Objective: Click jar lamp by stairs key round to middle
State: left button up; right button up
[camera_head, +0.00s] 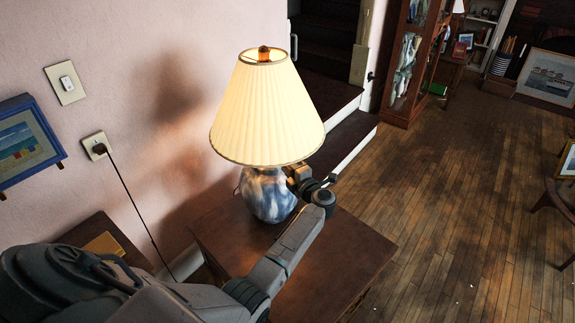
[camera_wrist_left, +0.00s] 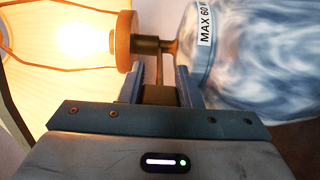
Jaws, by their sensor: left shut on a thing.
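The jar lamp (camera_head: 268,195) stands upright and lit on a brown side table by the stairs, with a blue and white base under a pleated cream shade (camera_head: 267,110). My left arm reaches in from the lower left and my left gripper (camera_head: 302,176) is at the lamp's neck, below the shade. In the left wrist view, the blue-white jar (camera_wrist_left: 255,60) is at the right and the glowing bulb (camera_wrist_left: 85,38) at the left. Between them my left gripper (camera_wrist_left: 162,82) is shut on the small key at the brass socket (camera_wrist_left: 148,46). The fingers partly hide the key. My right gripper is not in view.
The side table (camera_head: 345,255) has bare top around the lamp. Dark stairs (camera_head: 345,142) rise behind it. A cord runs down from the wall outlet (camera_head: 97,146). A framed picture (camera_head: 25,145) hangs at the left. Wood floor (camera_head: 465,200) is open at the right.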

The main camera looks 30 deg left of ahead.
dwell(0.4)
pick_arm(q)
jog(key=o, duration=1)
jog(key=b+v, duration=0.3)
jog(key=v, duration=0.7)
jog(key=shift+s+d, duration=0.15)
jog(key=shift+d, duration=0.25)
